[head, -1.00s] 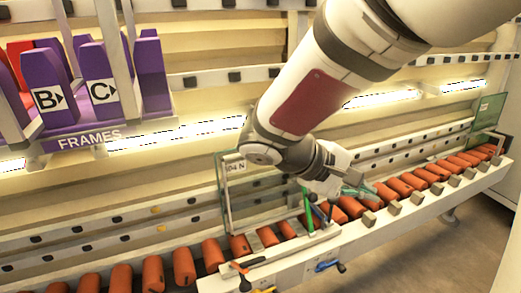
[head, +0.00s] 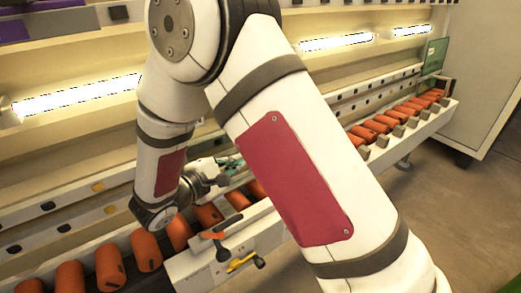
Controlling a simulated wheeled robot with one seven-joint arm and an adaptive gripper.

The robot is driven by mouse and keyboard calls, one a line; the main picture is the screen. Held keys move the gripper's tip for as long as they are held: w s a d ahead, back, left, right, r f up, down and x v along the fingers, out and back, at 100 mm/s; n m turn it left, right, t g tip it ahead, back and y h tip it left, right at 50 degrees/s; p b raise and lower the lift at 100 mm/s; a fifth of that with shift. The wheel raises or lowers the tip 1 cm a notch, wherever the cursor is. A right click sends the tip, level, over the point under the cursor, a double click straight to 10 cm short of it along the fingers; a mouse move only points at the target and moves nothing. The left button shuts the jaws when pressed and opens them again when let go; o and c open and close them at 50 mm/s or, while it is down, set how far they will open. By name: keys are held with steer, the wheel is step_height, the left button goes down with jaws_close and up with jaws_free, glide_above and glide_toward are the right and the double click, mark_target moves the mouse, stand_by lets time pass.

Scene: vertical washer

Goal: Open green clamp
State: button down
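I cannot make out the green clamp in the head view; my upper arm covers much of the rail where it would show. My gripper (head: 228,170) is at the end of my folded arm, left of the large arm link and just above the orange rollers. A small teal-green piece shows at its tip. I cannot tell whether that piece is a fingertip or something else, nor how wide the fingers are.
Orange rollers (head: 104,266) line the conveyor. A glass panel (head: 434,55) stands at the far right end. Floor (head: 450,205) is open at right.

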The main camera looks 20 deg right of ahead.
steer(key=shift+d, duration=0.1)
steer(key=b+x, duration=0.2)
steer(key=x, duration=0.8)
steer(key=shift+s+r+b, duration=0.15)
steer(key=shift+b, duration=0.15)
steer(key=s+d+r+m+b, duration=0.1)
steer(key=s+d+r+b, duration=0.1)
steer(key=s, duration=0.4)
steer(key=shift+s+r+t+b, duration=0.15)
steer(key=shift+r+t+b, duration=0.25)
steer(key=shift+b, duration=0.65)
steer(key=shift+r, duration=0.1)
steer(key=shift+s+a, duration=0.1)
